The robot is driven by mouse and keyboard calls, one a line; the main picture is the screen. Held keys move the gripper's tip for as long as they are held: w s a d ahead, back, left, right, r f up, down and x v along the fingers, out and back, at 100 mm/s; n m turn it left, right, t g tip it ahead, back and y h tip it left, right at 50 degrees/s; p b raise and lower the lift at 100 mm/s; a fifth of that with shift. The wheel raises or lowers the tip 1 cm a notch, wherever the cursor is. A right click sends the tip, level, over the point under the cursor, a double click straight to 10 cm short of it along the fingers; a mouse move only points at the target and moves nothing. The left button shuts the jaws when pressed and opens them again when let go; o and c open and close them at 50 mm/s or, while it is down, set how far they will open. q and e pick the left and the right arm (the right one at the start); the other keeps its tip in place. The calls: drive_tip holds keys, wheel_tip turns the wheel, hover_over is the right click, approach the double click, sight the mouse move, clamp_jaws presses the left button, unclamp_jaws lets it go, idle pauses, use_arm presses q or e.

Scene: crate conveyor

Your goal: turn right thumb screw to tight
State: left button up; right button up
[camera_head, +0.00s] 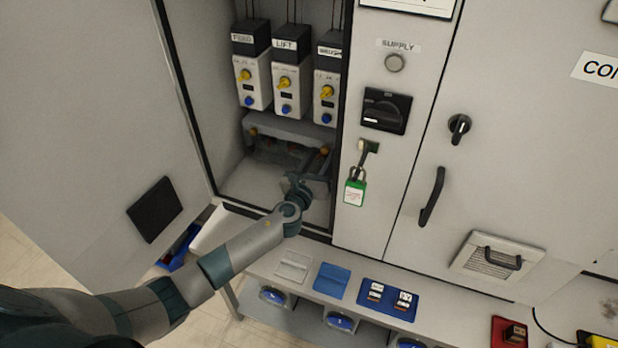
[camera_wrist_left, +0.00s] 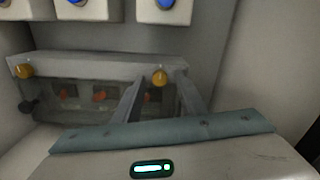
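The right thumb screw (camera_head: 325,150) is an orange-yellow knob at the right end of a grey cover (camera_head: 287,128) low inside the open cabinet. In the left wrist view this screw (camera_wrist_left: 160,77) shows near the fingertips. The left thumb screw (camera_head: 253,132) is a like knob at the cover's other end, also in the left wrist view (camera_wrist_left: 25,71). My left gripper (camera_head: 320,163) reaches into the cabinet just below the right screw. In the left wrist view its two fingers (camera_wrist_left: 160,82) are apart, one each side of the screw, with gaps visible. My right gripper is out of view.
Three switch units, one labelled LIFT (camera_head: 285,85), hang above the cover. The cabinet's right frame (camera_head: 385,150) with a green padlock tag (camera_head: 355,190) stands close to my gripper. The open door (camera_head: 95,120) is at left. A shelf (camera_head: 300,290) runs below.

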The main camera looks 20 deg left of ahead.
use_arm(q)
drive_tip(key=shift+s, duration=0.7)
drive_tip(key=s+b, duration=0.3)
drive_tip(key=s, duration=1.2)
drive_tip(key=shift+s+a, duration=0.3)
drive_tip(key=shift+s, duration=0.05)
drive_tip(key=shift+f, duration=0.1)
